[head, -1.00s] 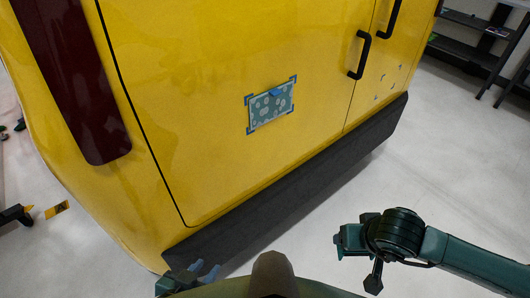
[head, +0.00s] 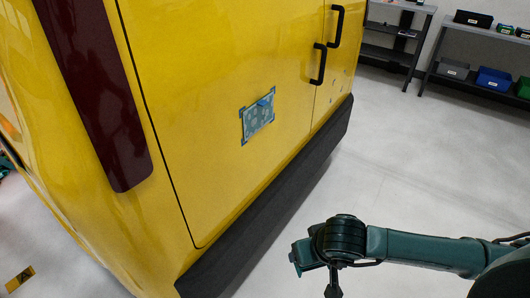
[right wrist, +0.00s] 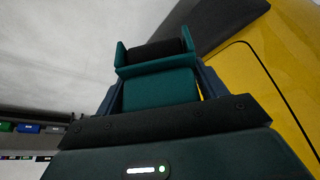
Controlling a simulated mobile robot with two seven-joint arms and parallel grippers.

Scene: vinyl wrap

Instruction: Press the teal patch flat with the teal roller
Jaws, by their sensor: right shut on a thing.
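The teal patch (head: 258,118), with pale spots, sits on the yellow panel of the vehicle (head: 220,60) in the head view. Blue marks frame its corners. Whether its surface lies flat is too small to tell. The teal roller (right wrist: 158,90) with a dark cylinder (right wrist: 155,50) is gripped in my right gripper (right wrist: 160,96) in the right wrist view. The roller is beside the vehicle's dark bumper and appears apart from the panel. In the head view my right arm is at the lower right, away from the patch.
A dark bumper (head: 290,185) runs along the panel's lower edge. Black door handles (head: 319,64) stick out right of the patch. Shelves with bins (head: 494,79) stand at the far right. The pale floor (head: 415,165) between is open.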

